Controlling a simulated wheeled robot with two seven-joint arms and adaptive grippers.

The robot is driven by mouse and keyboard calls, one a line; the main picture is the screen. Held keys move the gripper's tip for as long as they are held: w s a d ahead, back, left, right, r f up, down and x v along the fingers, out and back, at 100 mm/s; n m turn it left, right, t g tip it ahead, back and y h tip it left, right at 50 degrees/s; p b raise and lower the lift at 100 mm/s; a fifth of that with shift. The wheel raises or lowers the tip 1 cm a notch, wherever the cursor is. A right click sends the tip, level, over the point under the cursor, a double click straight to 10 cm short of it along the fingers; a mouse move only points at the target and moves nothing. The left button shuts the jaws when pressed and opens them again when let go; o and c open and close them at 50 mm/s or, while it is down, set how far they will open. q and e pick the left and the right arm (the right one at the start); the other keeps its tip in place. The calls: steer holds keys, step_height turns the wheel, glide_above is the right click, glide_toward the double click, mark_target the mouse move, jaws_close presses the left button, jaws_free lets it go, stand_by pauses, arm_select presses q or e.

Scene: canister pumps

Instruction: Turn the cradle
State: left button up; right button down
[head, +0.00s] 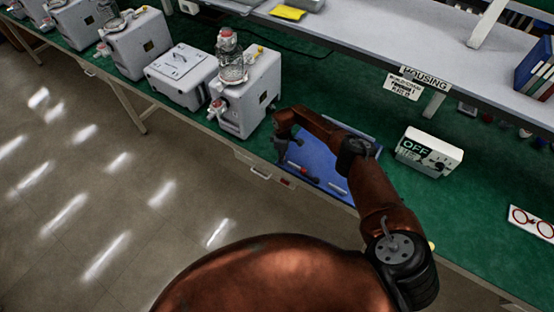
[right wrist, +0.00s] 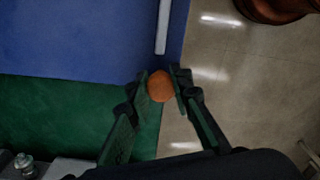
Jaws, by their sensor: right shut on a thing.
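My right gripper (head: 281,152) reaches down at the left side of a blue tray-like panel (head: 318,172) on the green bench. In the right wrist view, my right gripper (right wrist: 161,88) is shut on a round orange knob (right wrist: 160,86), close to the bench's front edge. The blue panel (right wrist: 75,35) fills the upper left there, with a pale bar (right wrist: 162,27) along its edge. I cannot tell which part is the cradle, or whether the knob joins the panel. My arm hides part of the panel in the head view. My left gripper is not in view.
A white pump unit (head: 252,95) with a glass jar stands just left of the gripper, more white units (head: 181,76) beyond it. A white box marked OFF (head: 428,152) stands to the right. A grey shelf (head: 400,45) runs behind. Open floor (head: 110,190) lies in front.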

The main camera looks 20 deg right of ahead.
steer(key=shift+w+d+r, duration=0.1)
steer(key=shift+w+d, duration=0.05)
steer(key=shift+w, duration=0.1)
steer(key=c, duration=1.7)
jaws_free()
step_height(320, 180, up, 12)
steer(key=shift+f, duration=0.1)
